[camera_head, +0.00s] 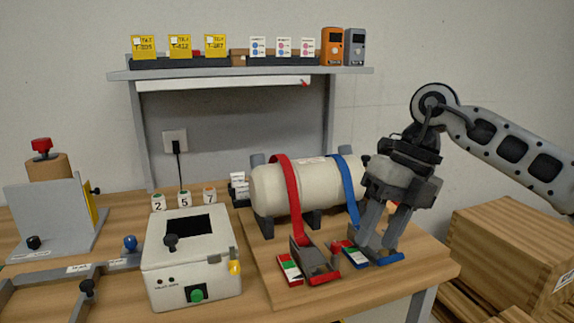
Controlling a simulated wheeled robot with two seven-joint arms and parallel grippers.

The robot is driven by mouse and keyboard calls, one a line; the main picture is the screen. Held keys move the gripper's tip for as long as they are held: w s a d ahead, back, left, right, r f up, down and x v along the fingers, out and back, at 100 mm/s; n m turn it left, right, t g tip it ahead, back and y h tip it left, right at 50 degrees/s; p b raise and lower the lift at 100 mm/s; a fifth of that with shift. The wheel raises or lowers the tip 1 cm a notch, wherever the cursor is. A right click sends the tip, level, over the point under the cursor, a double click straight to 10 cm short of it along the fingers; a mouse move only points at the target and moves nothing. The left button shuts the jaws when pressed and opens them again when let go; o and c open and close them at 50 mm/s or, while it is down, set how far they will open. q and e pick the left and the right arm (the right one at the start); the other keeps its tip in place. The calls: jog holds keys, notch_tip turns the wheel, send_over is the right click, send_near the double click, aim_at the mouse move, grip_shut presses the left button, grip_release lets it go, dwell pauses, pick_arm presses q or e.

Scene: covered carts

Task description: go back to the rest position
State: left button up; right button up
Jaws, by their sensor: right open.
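My right arm comes in from the right, and my right gripper (380,240) points down with its two fingers apart. It is over the right front of the wooden board (430,268), by the lower end of the blue strap (351,195). A blue piece (388,259) lies at the fingertips; I cannot tell whether they touch. The pale tank (318,185) lies on its side on dark supports, with a red strap (287,185) and the blue strap over it. The gripper hides part of the tank's right end. My left gripper is not in view.
A white box (160,262) with a green button stands left of the board. A grey fixture (45,215) is at far left. A shelf (240,72) with cards and devices spans the back. Wooden crates (510,245) stand at right, below my arm.

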jog(key=s+a+f+m+g+y, duration=0.15)
jog(key=s+a+y, duration=0.25)
jog(key=a+y, duration=0.45)
jog(key=s+a+f+m+g+y, duration=0.15)
jog(key=s+a+y, duration=0.25)
jog(key=a+y, duration=0.45)
jog(key=w+d+f+m+t+h, duration=0.2)
jog(key=d+f+m+t+h, duration=0.3)
jog(key=m+t, duration=0.7)
jog(key=w+d+f+m+t+h, duration=0.1)
jog(key=d+f+m+t+h, duration=0.25)
jog(key=f+m+t, duration=0.75)
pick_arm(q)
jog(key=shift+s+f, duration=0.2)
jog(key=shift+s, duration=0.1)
pick_arm(e)
jog(key=s+d+f+m+g+h, duration=0.4)
jog(key=s+f+m, duration=0.2)
jog(key=s+f, duration=0.1)
jog(key=s+d+f+m+g+h, duration=0.4)
jog(key=s+f+m+h, duration=0.1)
jog(key=f, duration=0.3)
jog(key=shift+s+d+m, duration=0.35)
jog(key=shift+s+m, duration=0.05)
jog(key=shift+s, duration=0.45)
